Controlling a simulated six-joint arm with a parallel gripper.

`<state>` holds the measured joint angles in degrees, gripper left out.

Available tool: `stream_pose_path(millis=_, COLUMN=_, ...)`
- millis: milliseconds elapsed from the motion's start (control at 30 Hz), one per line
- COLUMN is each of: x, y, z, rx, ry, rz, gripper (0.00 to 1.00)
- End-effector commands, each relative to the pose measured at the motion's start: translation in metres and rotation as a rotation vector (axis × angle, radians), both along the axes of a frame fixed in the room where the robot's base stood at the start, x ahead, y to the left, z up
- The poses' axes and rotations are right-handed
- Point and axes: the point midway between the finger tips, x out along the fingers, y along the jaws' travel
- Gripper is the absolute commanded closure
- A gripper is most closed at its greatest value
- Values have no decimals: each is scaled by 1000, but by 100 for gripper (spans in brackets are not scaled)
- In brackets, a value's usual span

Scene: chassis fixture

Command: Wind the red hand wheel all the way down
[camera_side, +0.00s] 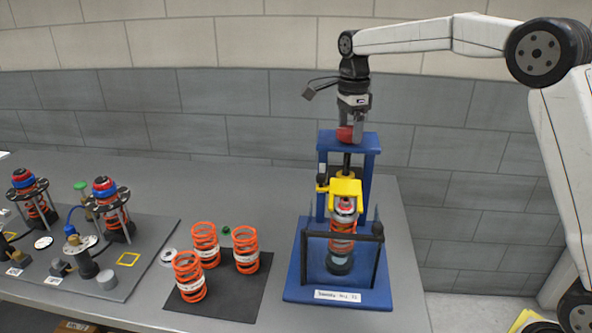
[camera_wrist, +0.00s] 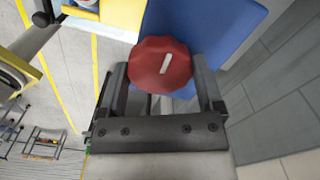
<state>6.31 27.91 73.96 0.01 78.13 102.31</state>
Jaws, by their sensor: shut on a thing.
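The red hand wheel (camera_side: 345,134) sits at the top of the blue press (camera_side: 322,144). In the wrist view the wheel (camera_wrist: 160,64) is round with a scalloped edge and a white bar mark on its face. My gripper (camera_wrist: 163,75) has one finger on each side of the wheel and is shut on it. In the side view my gripper (camera_side: 351,126) comes down on the wheel from above. Below the wheel, a dark spindle (camera_side: 346,163) runs to a yellow clamp (camera_side: 345,188). An orange spring (camera_side: 342,228) stands upright under the clamp.
A dark guard frame (camera_side: 343,236) stands in front of the spring. Several loose orange springs (camera_side: 205,246) stand on a black mat (camera_side: 240,293) to the left. Spring assemblies (camera_side: 104,192) stand on a grey board (camera_side: 140,276) further left. The grey table (camera_side: 275,190) is clear behind the mat.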

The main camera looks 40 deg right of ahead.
Motion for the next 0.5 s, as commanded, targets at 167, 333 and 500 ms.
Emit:
stream_pose_path(millis=167, x=0, y=-1, z=0, rx=-1, ry=-1, rz=-138, gripper=81)
stream_pose_path(millis=333, x=0, y=-1, z=0, rx=-1, ry=-1, rz=-270, gripper=81)
stream_pose_path(millis=500, x=0, y=-1, z=0, rx=-1, ry=-1, rz=-401, gripper=81)
